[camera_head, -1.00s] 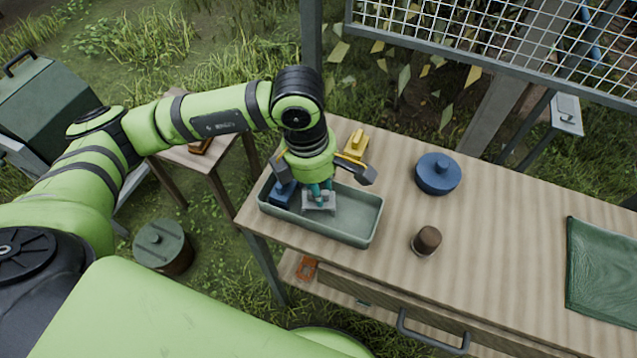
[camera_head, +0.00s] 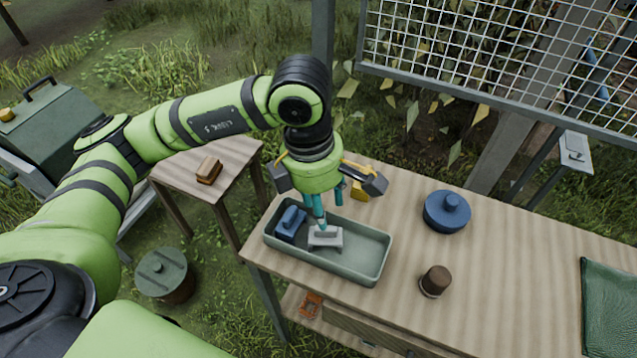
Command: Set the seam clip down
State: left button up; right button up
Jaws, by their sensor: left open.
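A light grey clip-like piece (camera_head: 326,238), which looks like the seam clip, rests in the grey-green tray (camera_head: 376,275) on the wooden table. A blue piece (camera_head: 290,223) lies beside it at the tray's left end. My left gripper (camera_head: 329,208) points down just above the grey piece. Its teal fingers are apart, so it is open. One fingertip overlaps the top of the grey piece in the picture, and I cannot tell whether they touch. My right gripper is not in view.
A yellow piece (camera_head: 359,191) sits behind the tray. A blue lidded pot (camera_head: 447,212) and a brown-topped jar (camera_head: 435,281) stand right of it. A green cloth (camera_head: 610,310) lies at far right. A side table (camera_head: 226,160) holds a brown block (camera_head: 208,170).

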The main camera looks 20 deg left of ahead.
pick_arm(q)
jog(key=r, duration=0.5)
jog(key=shift+s+a+r, duration=0.15)
jog(key=shift+a+r, duration=0.15)
jog(key=shift+r, duration=0.05)
